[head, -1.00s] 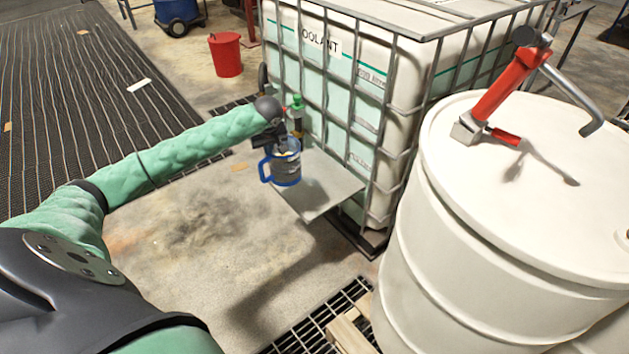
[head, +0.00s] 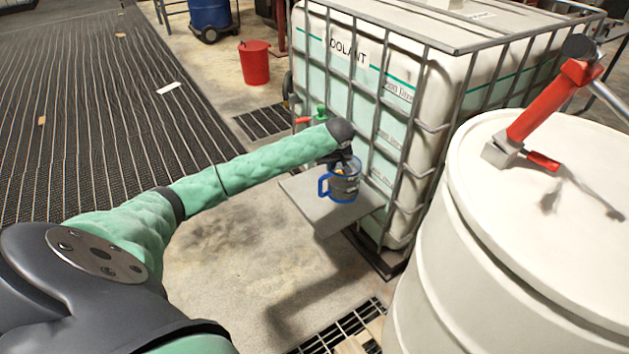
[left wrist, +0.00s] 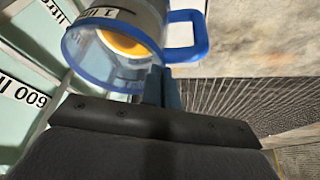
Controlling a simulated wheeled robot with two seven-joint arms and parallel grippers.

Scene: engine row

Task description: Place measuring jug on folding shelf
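The measuring jug (head: 346,186) is clear with a blue rim and blue handle. My left gripper (head: 343,160) is shut on its upper wall. In the left wrist view the jug (left wrist: 118,38) fills the upper middle, its blue handle to the right, with something yellow-orange inside; the gripper fingers (left wrist: 161,88) meet its rim. The folding shelf (head: 318,212) is a flat grey plate on the side of the caged tank. The jug is over the shelf's right-hand part, roughly upright; I cannot tell whether its base touches the plate. My right gripper is out of view.
The caged coolant tank (head: 400,85) stands right behind the shelf, with a green-topped fitting (head: 320,115) near it. A white drum (head: 530,230) with a red hand pump (head: 545,100) stands at right. A red bucket (head: 255,63) is at the back. The shelf's left part is bare.

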